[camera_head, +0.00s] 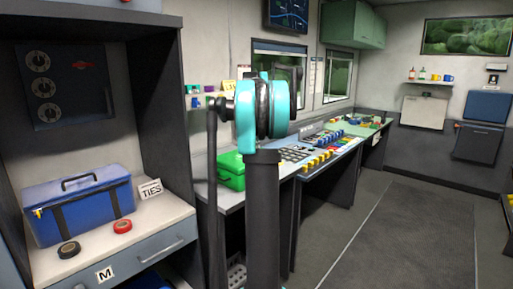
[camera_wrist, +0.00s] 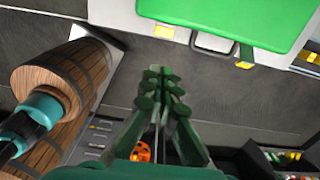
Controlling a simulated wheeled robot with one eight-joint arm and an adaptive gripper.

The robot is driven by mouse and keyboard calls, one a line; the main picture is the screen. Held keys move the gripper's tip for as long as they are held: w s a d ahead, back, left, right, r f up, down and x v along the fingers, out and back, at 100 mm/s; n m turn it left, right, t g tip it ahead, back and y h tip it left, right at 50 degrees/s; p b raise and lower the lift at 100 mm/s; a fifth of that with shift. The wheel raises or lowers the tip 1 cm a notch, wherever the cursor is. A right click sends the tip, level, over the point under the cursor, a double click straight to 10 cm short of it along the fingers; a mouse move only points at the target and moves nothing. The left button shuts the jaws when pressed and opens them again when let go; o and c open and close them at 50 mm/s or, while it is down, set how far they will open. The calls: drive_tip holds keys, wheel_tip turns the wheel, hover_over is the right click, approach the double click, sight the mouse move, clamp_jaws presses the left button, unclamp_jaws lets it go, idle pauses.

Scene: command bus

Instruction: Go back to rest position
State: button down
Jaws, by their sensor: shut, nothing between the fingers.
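My gripper (camera_wrist: 163,76) shows in the wrist view as dark green fingers drawn together, shut with nothing between them. It points toward a dark floor or wall surface, just below and left of a bright green case (camera_wrist: 225,18) in the picture. In the head view part of my own arm, teal and black, stands upright in the middle. My gripper is not visible there.
A green box (camera_head: 231,171) sits on the counter behind my arm. A console (camera_head: 318,160) with coloured buttons runs along the wall. A blue toolbox (camera_head: 82,212), a black tape roll (camera_head: 69,250) and a red one (camera_head: 122,226) lie left. The aisle floor (camera_head: 400,240) is clear.

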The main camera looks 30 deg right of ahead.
idle(0.3)
drive_tip(key=s+a+f+n+t, duration=0.1)
drive_tip(key=s+a+f+n, duration=0.4)
drive_tip(key=a+f+n, duration=0.25)
drive_tip(key=s+a+f+n+t, duration=0.1)
drive_tip(key=s+a+f+n, duration=0.3)
drive_tip(key=a+f+n, duration=0.35)
drive_tip(key=s+a+f+n+t, duration=0.1)
drive_tip(key=s+a+f+n, duration=0.6)
drive_tip(key=s, duration=0.3)
drive_tip(key=s+a+f+n+t, duration=0.1)
drive_tip(key=s+a+f+n, duration=0.5)
drive_tip(key=s+f+n, duration=0.2)
drive_tip(key=s+n, duration=0.2)
drive_tip(key=shift+s+a, duration=0.4)
